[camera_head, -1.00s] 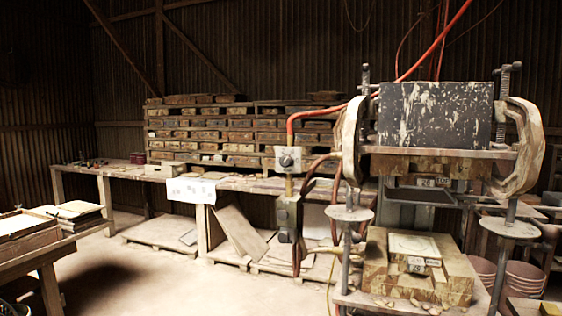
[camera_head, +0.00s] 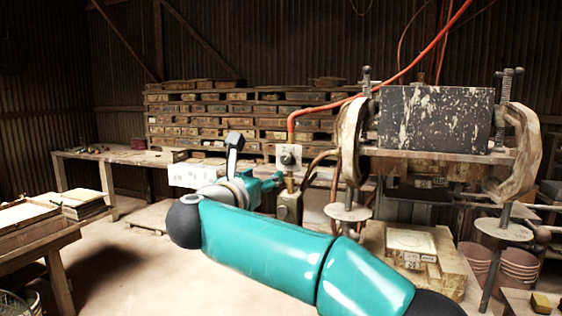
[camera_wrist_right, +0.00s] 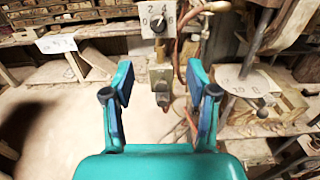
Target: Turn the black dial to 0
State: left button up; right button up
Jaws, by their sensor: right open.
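The black dial (camera_head: 288,160) sits on a pale plate fixed to the upright pipe left of the press. In the right wrist view the dial (camera_wrist_right: 158,24) shows at the top, with the numbers 0, 2, 4 and 6 around it on the plate. I cannot tell surely which number its pointer faces. My right gripper (camera_head: 274,182) is near the dial, just below and left of it in the head view. In the right wrist view my right gripper (camera_wrist_right: 159,78) is open and empty, with the dial above the gap between its fingers. My left gripper is not in view.
The press with its dark speckled block (camera_head: 436,119) stands to the right, with a round metal plate (camera_wrist_right: 247,80) near my right fingers. A grey box (camera_head: 289,208) hangs on the pipe below the dial. A long workbench (camera_head: 125,154) runs behind.

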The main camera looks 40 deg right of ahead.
aim_at(285, 161)
jog(key=p+x, duration=0.6)
jog(key=x, duration=0.8)
jog(key=shift+w+d+r+p, duration=0.1)
jog(key=shift+w+d+p, duration=0.05)
jog(key=shift+p, duration=0.2)
jog(key=shift+w+d, duration=0.35)
jog(key=shift+d, duration=0.25)
jog(key=shift+c, duration=0.2)
